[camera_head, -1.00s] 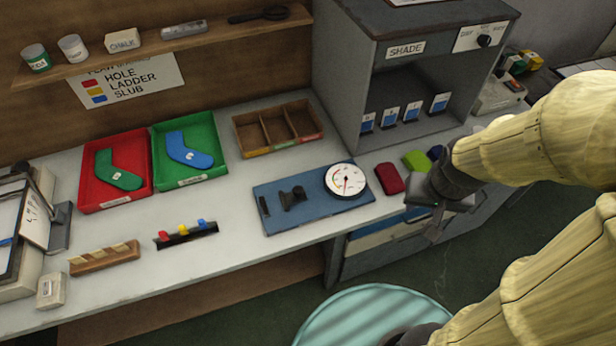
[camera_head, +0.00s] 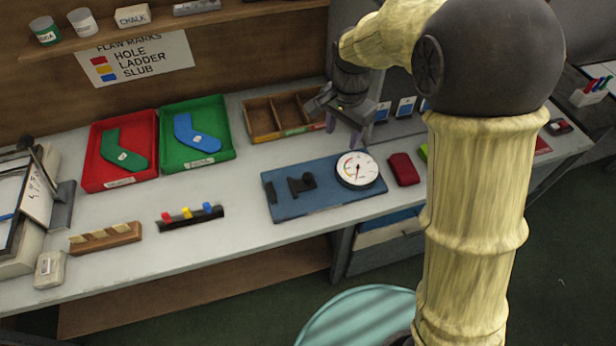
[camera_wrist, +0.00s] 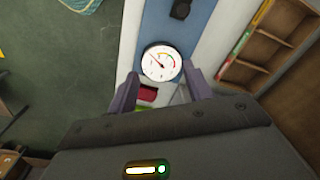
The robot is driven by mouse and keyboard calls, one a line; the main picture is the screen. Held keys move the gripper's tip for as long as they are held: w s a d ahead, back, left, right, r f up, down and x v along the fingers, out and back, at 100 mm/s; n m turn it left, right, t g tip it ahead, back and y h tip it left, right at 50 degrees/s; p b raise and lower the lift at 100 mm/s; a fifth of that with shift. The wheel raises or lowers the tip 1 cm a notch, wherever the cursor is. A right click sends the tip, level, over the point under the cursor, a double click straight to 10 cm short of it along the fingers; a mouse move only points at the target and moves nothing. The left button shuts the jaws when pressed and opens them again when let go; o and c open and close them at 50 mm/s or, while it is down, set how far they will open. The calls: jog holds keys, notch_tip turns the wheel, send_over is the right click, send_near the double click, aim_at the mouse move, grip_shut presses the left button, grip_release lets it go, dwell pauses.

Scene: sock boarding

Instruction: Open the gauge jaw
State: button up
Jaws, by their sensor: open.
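The gauge sits on a blue base (camera_head: 320,206) on the table. Its round white dial (camera_head: 357,169) is at the base's right end, and the small black jaw parts (camera_head: 301,184) stand left of it. In the wrist view the dial (camera_wrist: 161,63) shows just beyond my fingers, and a dark jaw part (camera_wrist: 181,9) is at the top edge. My gripper (camera_head: 344,136) is open and empty. It hangs above the table just behind the dial, apart from it. In the wrist view its two fingers (camera_wrist: 158,91) are spread, with the table and a red object between them.
A red block (camera_head: 403,169) lies right of the dial. Green (camera_head: 196,155) and red (camera_head: 92,178) trays holding socks stand left. A flaw-marker rack (camera_head: 190,217) is front left.

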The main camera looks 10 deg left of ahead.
jog(key=m, duration=0.2)
send_over(308, 176)
jog(key=f, duration=0.1)
jog(key=shift+a+g+b, duration=0.1)
jog(key=shift+g+b, duration=0.2)
jog(key=shift+b, duration=0.05)
jog(key=shift+f, duration=0.1)
notch_tip(308, 176, down, 17)
jog(key=shift+f+p, duration=0.1)
jog(key=shift+p, duration=0.25)
grip_shut()
